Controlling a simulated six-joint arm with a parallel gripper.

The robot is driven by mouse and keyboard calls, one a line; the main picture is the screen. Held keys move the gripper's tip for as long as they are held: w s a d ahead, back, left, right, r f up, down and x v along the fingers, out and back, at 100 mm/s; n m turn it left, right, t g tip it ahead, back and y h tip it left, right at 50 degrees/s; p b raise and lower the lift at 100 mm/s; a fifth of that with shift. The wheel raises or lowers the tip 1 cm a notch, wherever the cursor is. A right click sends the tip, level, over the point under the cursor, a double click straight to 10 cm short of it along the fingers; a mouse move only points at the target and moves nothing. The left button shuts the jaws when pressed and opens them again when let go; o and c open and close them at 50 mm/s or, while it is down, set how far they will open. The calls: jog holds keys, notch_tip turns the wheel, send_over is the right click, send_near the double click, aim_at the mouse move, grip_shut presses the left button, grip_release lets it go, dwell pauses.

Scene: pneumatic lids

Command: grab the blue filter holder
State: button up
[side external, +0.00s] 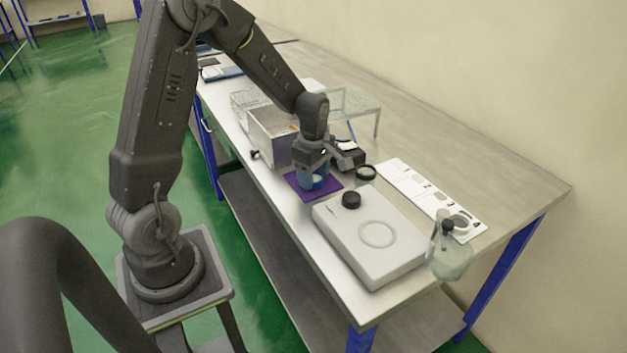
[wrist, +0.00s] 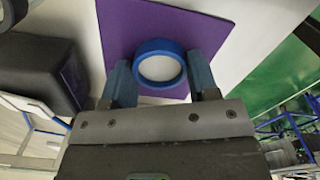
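The blue filter holder (wrist: 160,65) is a round blue ring with a pale disc inside. In the wrist view it sits over the purple mat (wrist: 118,22). My gripper (wrist: 160,72) has one blue-grey finger on each side of the ring, at its left and right edges. The fingers stand wide apart with the ring filling the gap; I cannot tell whether they press on it. In the side view my gripper (side external: 317,180) points down low over the purple mat (side external: 297,190), and it partly hides the holder.
A white device (side external: 395,250) with a black knob (side external: 351,200) stands at the front right of the mat. A dark block (wrist: 38,72) lies close to my gripper's left in the wrist view. A metal box (side external: 270,138) stands behind. A glass bottle (side external: 450,258) is near the table edge.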

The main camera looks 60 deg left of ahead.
jog(key=c, duration=0.4)
jog(key=shift+o, duration=0.2)
